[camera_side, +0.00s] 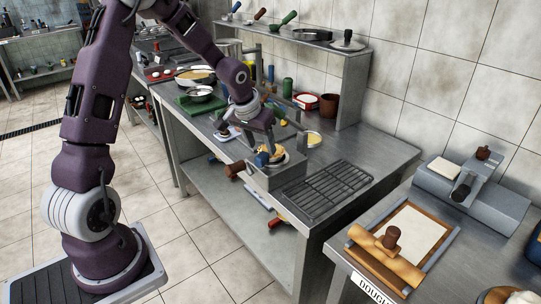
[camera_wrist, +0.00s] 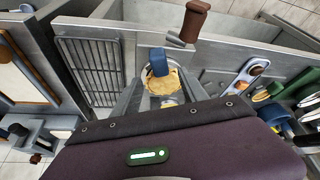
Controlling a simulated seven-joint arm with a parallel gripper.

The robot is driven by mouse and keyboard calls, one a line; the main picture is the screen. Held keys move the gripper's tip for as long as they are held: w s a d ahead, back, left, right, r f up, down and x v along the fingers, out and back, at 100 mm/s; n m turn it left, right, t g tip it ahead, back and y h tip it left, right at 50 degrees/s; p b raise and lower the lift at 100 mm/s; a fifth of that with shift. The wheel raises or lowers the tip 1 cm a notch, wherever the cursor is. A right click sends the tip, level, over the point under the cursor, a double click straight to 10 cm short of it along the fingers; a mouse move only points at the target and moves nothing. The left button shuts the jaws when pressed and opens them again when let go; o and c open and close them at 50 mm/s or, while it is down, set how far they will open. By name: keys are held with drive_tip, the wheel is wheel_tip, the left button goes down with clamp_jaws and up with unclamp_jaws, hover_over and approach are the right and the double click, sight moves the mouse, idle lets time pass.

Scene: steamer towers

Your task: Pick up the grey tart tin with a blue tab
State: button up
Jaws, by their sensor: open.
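The tart tin with a blue tab shows below my gripper (camera_side: 262,143) in the side view, its blue tab (camera_side: 263,158) near a pale yellow filling (camera_side: 277,154). In the wrist view the blue tab (camera_wrist: 158,62) stands up at the far edge of the golden filling (camera_wrist: 161,84). The tin's grey wall is mostly hidden. My gripper is open, with its grey fingers reaching down on either side of the tart in the wrist view; contact cannot be told. The tin is at a low steel box (camera_side: 282,177) on the bench.
A dark wire rack (camera_side: 328,190) lies right of the box in the side view. A brown cylindrical handle (camera_side: 234,169) sticks out at the front. A raised steel shelf (camera_side: 300,38) runs along the wall.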

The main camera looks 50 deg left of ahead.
sight(261, 156)
drive_tip(key=f, duration=0.5)
drive_tip(key=shift+w+a+f, duration=0.1)
drive_tip(key=shift+w+a, duration=0.15)
drive_tip(key=shift+w, duration=0.05)
clamp_jaws()
